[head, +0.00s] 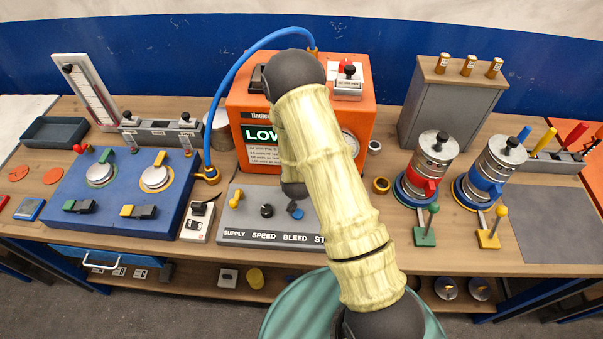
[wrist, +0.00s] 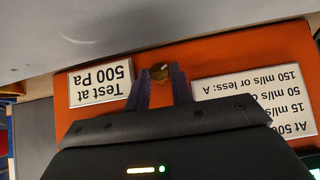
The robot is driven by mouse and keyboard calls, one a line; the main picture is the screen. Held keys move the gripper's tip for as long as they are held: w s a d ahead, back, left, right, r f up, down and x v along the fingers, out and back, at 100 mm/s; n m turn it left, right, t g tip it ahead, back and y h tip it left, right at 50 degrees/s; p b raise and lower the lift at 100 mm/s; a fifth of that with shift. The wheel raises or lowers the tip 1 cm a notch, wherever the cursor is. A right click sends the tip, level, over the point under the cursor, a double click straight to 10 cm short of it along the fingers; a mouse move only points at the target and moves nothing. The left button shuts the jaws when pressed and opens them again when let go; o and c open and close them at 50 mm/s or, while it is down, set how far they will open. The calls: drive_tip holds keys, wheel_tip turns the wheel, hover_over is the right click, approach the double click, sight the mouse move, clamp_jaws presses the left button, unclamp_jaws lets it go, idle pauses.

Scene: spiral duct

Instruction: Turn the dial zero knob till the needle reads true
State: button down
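The orange tester box (head: 297,160) stands at the back middle of the bench in the head view. My arm crosses in front of it and hides part of its front, including part of the round dial (head: 350,143). I cannot read the needle. In the wrist view a small brass-coloured knob (wrist: 159,71) sits on the orange face (wrist: 218,66), between the tips of my gripper (wrist: 160,78). The two dark fingers stand apart, one on each side of the knob. I cannot tell whether they touch it. My gripper is hidden in the head view.
A blue hose (head: 222,85) arches from the box down to a brass fitting. A grey control panel (head: 265,230) lies in front of it. A blue panel (head: 125,205) is at left, and two metal canisters (head: 425,165) are at right. White labels (wrist: 101,83) flank the knob.

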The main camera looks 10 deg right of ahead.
drive_tip(key=shift+d+f+y+b, duration=0.15)
drive_tip(key=shift+y+b, duration=0.15)
drive_tip(key=shift+b, duration=0.55)
drive_tip(key=y+b, duration=0.1)
drive_tip(key=b, duration=0.1)
drive_tip(key=m+b, duration=0.1)
drive_tip(key=b, duration=0.1)
drive_tip(key=shift+d+f+t+y, duration=0.2)
drive_tip(key=shift+t+y, duration=0.2)
drive_tip(key=m+y+b, duration=0.1)
drive_tip(key=b, duration=0.2)
drive_tip(key=shift+s+d+t, duration=0.15)
drive_tip(key=shift+t, duration=0.25)
drive_tip(key=shift+r+m+t+y+b, duration=0.15)
drive_tip(key=shift+m+t+y+b, duration=0.25)
drive_tip(key=shift+y+b, duration=0.55)
drive_tip(key=c, duration=1.2)
unclamp_jaws()
drive_tip(key=shift+c, duration=0.2)
drive_tip(key=shift+s+r, duration=0.1)
